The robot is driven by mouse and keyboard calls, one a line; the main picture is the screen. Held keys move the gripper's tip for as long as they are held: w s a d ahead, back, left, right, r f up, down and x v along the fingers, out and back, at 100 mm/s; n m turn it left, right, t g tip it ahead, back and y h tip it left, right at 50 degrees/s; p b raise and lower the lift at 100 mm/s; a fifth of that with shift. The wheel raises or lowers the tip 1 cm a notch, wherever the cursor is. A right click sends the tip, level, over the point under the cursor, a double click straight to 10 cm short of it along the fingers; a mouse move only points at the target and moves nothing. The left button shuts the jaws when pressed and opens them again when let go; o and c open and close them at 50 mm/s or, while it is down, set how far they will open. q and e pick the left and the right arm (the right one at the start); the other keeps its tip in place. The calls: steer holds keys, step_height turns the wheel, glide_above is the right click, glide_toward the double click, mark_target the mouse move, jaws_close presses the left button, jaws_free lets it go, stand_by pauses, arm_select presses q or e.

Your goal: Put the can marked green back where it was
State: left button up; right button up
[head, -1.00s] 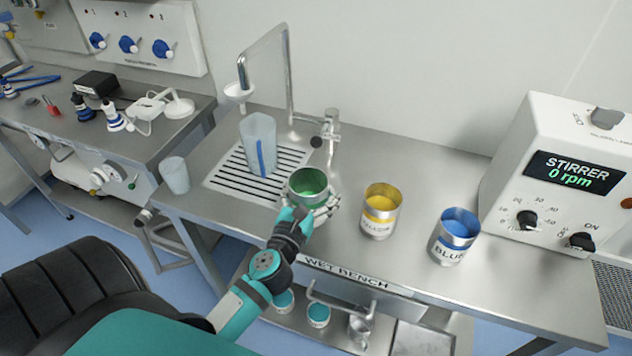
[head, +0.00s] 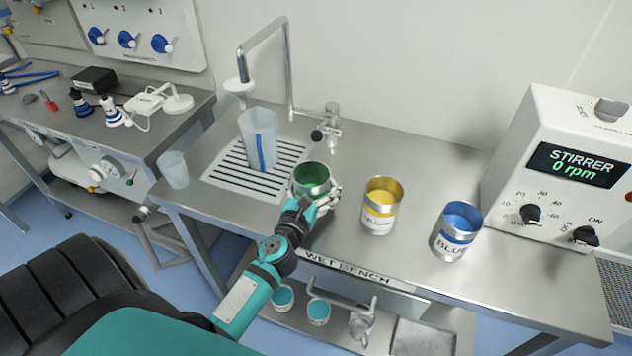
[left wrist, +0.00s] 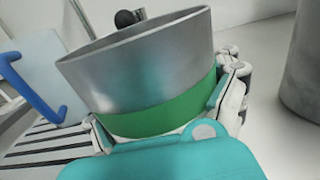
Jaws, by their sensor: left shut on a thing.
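The can marked green (head: 312,176) is a metal can with green inside, at the front of the wet bench beside the drain grate. My left gripper (head: 318,198) is shut on it, coming from the front. In the left wrist view the can (left wrist: 140,75) shows its green band between the fingers (left wrist: 165,130), and it looks slightly tilted in that picture. I cannot tell whether its base touches the bench. The yellow can (head: 381,205) and the blue can (head: 456,231) stand to its right. My right gripper is not in view.
A clear beaker with a blue stripe (head: 259,140) stands on the grate (head: 228,178) under the tap spout. A smaller cup (head: 173,170) is at the bench's left edge. The stirrer (head: 553,165) stands at the right. The bench behind the cans is clear.

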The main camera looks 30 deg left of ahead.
arm_select(q)
steer(key=o, duration=1.3)
steer(key=shift+c, duration=0.2)
steer(key=o, duration=0.3)
steer(key=shift+r+p, duration=0.2)
steer(key=shift+p, duration=0.1)
steer(key=b+v, duration=0.1)
steer(key=v, duration=0.2)
steer(key=b+v, duration=0.1)
steer(key=v, duration=0.3)
steer(key=b+v, duration=0.1)
steer(key=v, duration=0.2)
steer(key=shift+s+f, duration=0.25)
steer(key=shift+s, duration=0.1)
steer(key=shift+s+d+r+b, duration=0.2)
steer(key=shift+s+b, duration=0.1)
steer(key=shift+s, duration=0.35)
